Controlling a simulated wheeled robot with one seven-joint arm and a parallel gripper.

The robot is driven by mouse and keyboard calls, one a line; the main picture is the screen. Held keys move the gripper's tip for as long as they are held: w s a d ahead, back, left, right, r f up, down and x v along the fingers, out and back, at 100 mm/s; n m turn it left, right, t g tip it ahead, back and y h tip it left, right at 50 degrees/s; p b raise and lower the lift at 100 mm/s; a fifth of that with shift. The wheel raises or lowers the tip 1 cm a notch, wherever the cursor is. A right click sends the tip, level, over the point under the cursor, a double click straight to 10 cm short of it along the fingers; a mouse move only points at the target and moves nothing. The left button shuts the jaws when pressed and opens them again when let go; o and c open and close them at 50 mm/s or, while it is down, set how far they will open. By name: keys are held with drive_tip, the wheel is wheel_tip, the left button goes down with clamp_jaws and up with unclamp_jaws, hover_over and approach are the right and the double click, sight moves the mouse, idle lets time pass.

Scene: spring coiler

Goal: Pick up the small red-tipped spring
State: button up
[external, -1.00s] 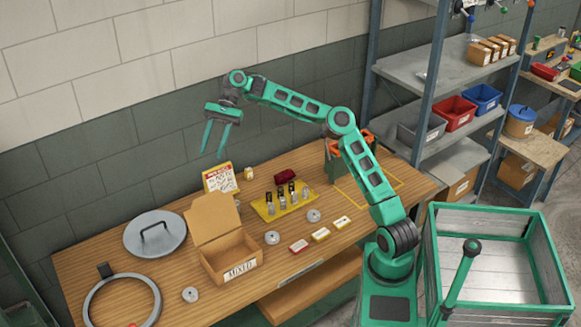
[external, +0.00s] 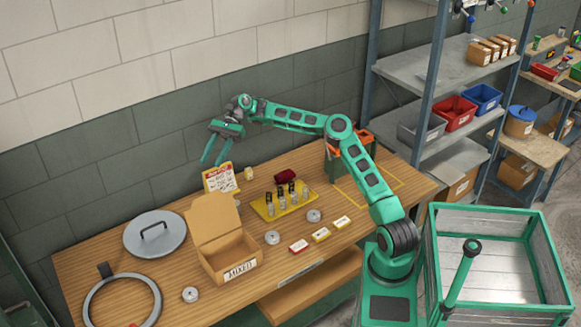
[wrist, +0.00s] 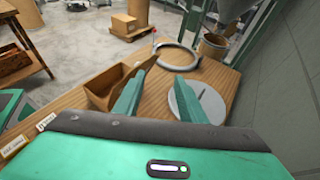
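Several small upright metal pieces with dark tops, which look like springs (external: 282,200), stand on a yellow tray (external: 264,213) at the middle of the workbench. I cannot make out a red tip on any of them. My gripper (external: 212,162) is in the air above the back of the bench, to the left of the tray and above it. Its two green fingers are apart with nothing between them. In the wrist view my gripper (wrist: 161,77) faces along the bench, and the tray is not in that view.
An open cardboard box (external: 230,262), a grey lid (external: 155,232) and a ring (external: 90,290) occupy the bench's left side. Small labelled blocks (external: 320,234) line the front.

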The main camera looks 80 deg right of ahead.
wheel_tip(320, 180, down, 22)
drive_tip(key=shift+f, duration=0.25)
drive_tip(key=x, duration=0.5)
drive_tip(key=shift+f, duration=0.2)
clamp_jaws()
